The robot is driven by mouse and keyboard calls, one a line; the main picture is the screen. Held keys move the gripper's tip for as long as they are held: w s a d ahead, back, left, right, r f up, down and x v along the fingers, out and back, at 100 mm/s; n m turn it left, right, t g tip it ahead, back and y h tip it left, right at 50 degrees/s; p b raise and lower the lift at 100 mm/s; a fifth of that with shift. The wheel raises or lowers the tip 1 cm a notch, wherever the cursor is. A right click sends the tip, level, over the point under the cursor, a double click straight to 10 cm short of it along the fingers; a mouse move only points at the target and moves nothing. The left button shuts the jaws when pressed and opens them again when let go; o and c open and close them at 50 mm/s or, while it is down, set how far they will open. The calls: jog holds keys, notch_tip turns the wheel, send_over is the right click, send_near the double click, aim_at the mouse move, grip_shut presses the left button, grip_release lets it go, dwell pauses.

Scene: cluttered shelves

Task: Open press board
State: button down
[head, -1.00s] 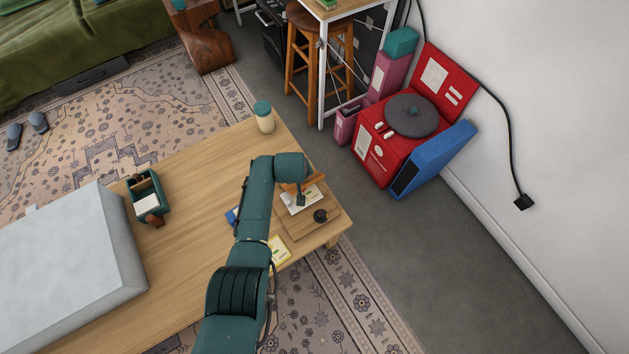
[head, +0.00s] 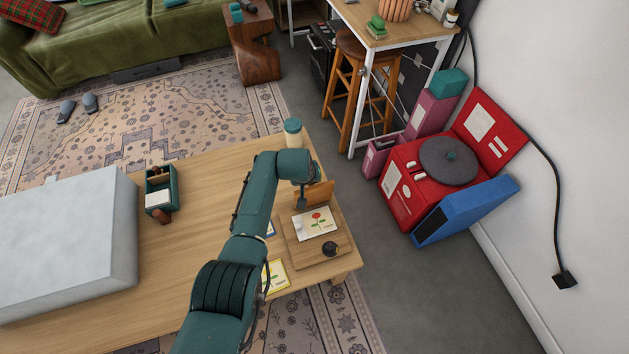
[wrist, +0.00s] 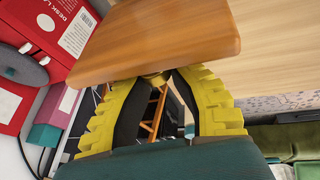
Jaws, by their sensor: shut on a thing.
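The press board lies near the right end of the wooden table. Its flat base (head: 330,267) holds a white card with a red flower (head: 315,223) and a small dark round knob (head: 330,248). Its wooden upper board (head: 321,192) stands raised and steeply tilted at the base's far side. My gripper (head: 302,203) is at this upper board. In the wrist view the yellow fingers (wrist: 155,78) close at the edge of the upper board (wrist: 155,38), on a small brass-coloured part partly hidden between the tips.
A cream bottle with a teal lid (head: 293,132) stands beyond the board. A yellow card (head: 275,275) lies left of the base. A green caddy (head: 161,188) and a large grey box (head: 70,240) are further left. A red record player (head: 420,185) stands on the floor at right.

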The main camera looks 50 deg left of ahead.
jog(key=shift+a, duration=0.1)
dwell(0.3)
jog(key=c, duration=0.9)
grip_release()
jog(key=shift+a, duration=0.15)
jog(key=shift+o, duration=0.2)
jog(key=shift+r, duration=0.1)
jog(key=v, duration=1.2)
jog(key=shift+w, duration=0.1)
